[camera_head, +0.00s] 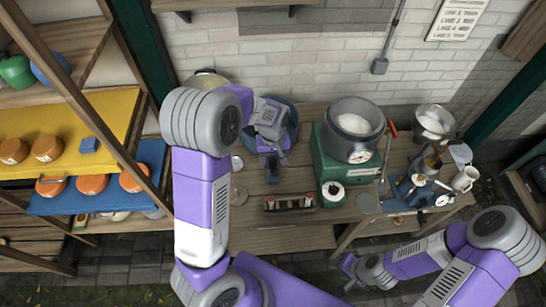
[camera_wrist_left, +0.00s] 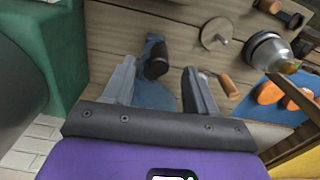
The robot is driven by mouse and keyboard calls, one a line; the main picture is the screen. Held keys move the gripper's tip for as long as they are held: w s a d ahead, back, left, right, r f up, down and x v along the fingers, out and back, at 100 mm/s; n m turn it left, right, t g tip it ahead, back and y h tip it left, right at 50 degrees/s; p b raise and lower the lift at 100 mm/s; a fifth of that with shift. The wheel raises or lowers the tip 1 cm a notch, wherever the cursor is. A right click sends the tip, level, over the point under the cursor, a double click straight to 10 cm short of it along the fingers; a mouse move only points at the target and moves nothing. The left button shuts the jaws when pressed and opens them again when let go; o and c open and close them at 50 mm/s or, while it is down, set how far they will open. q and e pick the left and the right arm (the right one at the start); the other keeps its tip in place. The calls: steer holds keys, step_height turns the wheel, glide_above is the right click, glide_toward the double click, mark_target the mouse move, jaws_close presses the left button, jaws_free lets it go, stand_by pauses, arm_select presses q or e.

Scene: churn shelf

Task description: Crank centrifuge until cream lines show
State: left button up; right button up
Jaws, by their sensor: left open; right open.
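A round blue housing (camera_head: 291,112), which looks like the centrifuge, stands at the back of the bench, left of the green scale. My left gripper (camera_head: 271,155) is in front of it and hides part of it. In the left wrist view, my left gripper (camera_wrist_left: 160,88) is open. A dark upright part (camera_wrist_left: 156,58) and the blue housing (camera_wrist_left: 155,95) show between its fingers. A brown wooden handle (camera_wrist_left: 228,87) lies just outside one finger. I cannot tell whether the gripper touches anything. No cream lines are visible. My right gripper (camera_head: 352,268) is open and empty before the bench.
The green scale (camera_head: 335,160) with a metal pot (camera_head: 352,122) stands right of the centrifuge. A small rack (camera_head: 289,203) lies at the bench front. A blue stand (camera_head: 415,190) with cups is at the right. A shelf with orange rounds (camera_head: 93,184) fills the left.

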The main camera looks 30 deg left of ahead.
mark_target(273, 164)
arm_select(q)
steer(key=shift+w+f+b, duration=0.1)
steer(key=shift+f+b, duration=0.35)
steer(key=shift+f, duration=0.35)
steer(key=shift+f+b, duration=1.1)
steer(key=shift+f, duration=0.3)
steer(key=shift+f, duration=0.2)
steer(key=shift+c, duration=0.4)
jaws_close()
